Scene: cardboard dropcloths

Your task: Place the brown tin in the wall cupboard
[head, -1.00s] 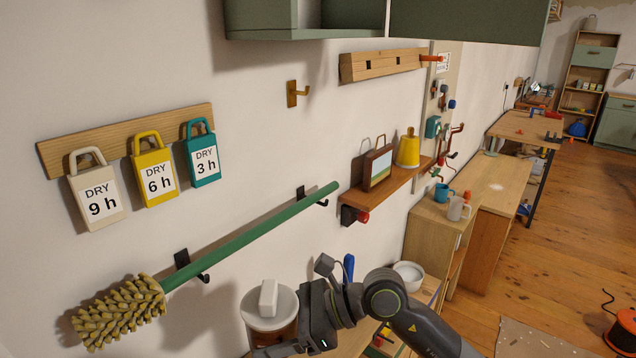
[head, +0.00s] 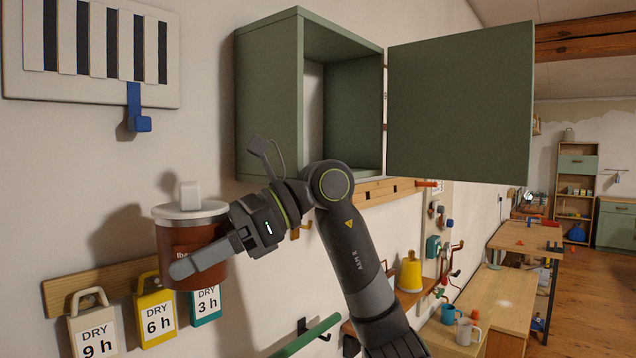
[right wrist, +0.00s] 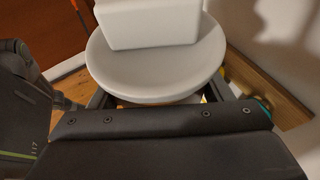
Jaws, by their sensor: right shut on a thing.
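The brown tin (head: 180,245) has a pale grey lid with a white block-shaped knob and a partly covered label. My right gripper (head: 200,262) is shut on it and holds it upright in the air, left of and lower than the wall cupboard. In the right wrist view the tin's lid (right wrist: 155,65) fills the upper middle and hides most of its body. The green wall cupboard (head: 268,100) is on the wall with its door (head: 460,105) swung open to the right. The part of its inside that shows is empty; my right arm covers its lower part. My left gripper is not in view.
DRY tags (head: 158,310) hang on a wooden rail behind and below the tin. A green-handled brush (head: 310,338) hangs below. A shelf with a yellow bell (head: 411,272) is lower right.

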